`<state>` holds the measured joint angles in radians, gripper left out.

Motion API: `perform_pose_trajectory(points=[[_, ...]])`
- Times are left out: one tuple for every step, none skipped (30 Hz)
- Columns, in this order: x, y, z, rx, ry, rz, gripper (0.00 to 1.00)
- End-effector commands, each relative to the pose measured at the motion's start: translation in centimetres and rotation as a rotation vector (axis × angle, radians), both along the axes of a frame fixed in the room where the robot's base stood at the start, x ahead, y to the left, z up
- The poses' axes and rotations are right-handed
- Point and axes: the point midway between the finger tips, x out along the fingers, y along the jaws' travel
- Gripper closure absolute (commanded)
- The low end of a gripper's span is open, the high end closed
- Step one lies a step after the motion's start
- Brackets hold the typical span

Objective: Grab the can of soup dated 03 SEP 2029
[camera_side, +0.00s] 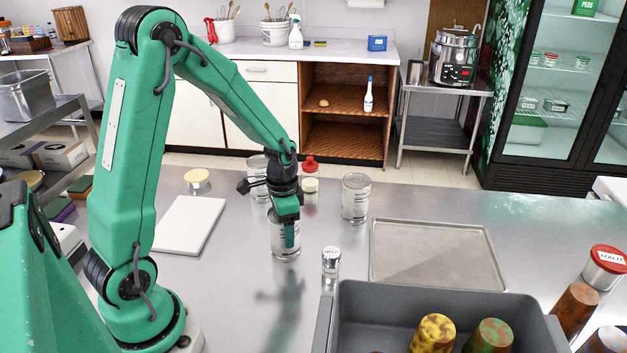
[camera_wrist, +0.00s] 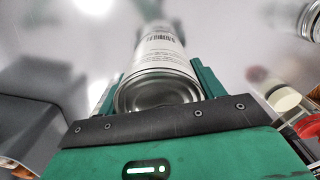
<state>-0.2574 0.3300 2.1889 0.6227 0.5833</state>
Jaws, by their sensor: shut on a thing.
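My gripper (camera_side: 288,228) is shut on a can (camera_side: 284,246) with a pale label, which stands upright at the counter's middle. The wrist view shows the can (camera_wrist: 158,75) between the two green fingers of my gripper (camera_wrist: 155,85), its metal end close to the palm. Its label has a barcode and small print; I cannot read a date on it. Another similar can (camera_side: 355,198) stands to the right and behind.
A small shaker (camera_side: 331,262) stands just right of the held can. A red-topped container (camera_side: 310,182) is behind it. A metal tray (camera_side: 436,226) lies to the right, a white board (camera_side: 189,225) to the left.

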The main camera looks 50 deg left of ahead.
Motion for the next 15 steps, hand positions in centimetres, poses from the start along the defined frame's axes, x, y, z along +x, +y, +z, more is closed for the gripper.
perform_pose_trajectory(points=[[0.06, 0.01, 0.06, 0.0, -0.002, 0.0, 0.7], [0.06, 0.01, 0.06, 0.0, -0.002, 0.0, 0.7], [0.06, 0.01, 0.06, 0.0, -0.002, 0.0, 0.7], [0.06, 0.01, 0.06, 0.0, -0.002, 0.0, 0.7], [0.06, 0.01, 0.06, 0.0, -0.002, 0.0, 0.7], [0.06, 0.01, 0.07, 0.0, -0.002, 0.0, 0.7], [0.06, 0.02, 0.09, 0.0, -0.002, 0.0, 0.7], [0.07, 0.02, 0.12, 0.0, -0.002, 0.0, 0.7], [0.07, 0.02, 0.18, 0.0, -0.002, 0.0, 0.7], [0.07, 0.02, 0.25, 0.0, -0.002, 0.0, 0.7], [0.08, 0.02, 0.33, 0.0, -0.002, 0.0, 0.7], [0.08, 0.02, 0.47, 0.0, -0.002, 0.0, 0.7], [0.08, 0.02, 0.61, 0.0, -0.002, 0.0, 0.7], [0.08, 0.02, 0.77, 0.0, -0.002, 0.0, 0.7], [0.1, 0.03, 1.03, 0.001, -0.003, 0.0, 0.7]])
